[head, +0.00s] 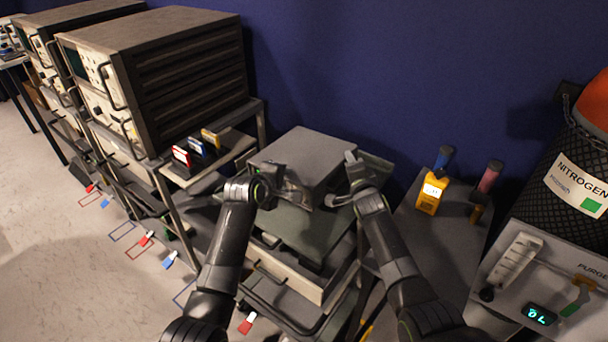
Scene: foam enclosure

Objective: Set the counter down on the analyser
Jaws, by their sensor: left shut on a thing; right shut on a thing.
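The counter, a grey box (310,148), is between my two grippers in the middle of the head view. My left gripper (270,183) is shut on its left front side. My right gripper (348,180) is shut on its right side. Below it is a grey-green flat-topped unit with a pale front edge (305,240), which looks like the analyser. The counter looks roughly level and over the rear of this top. I cannot tell whether the two touch. Part of the counter's front and the unit's sides are hidden by my arms.
Large dark-cased instruments (165,60) stand on carts at left, beside a shelf with red, blue and yellow items (197,148). At right are a yellow handheld device (431,193) on a grey surface and a nitrogen cylinder (575,170). A blue wall (330,60) stands behind.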

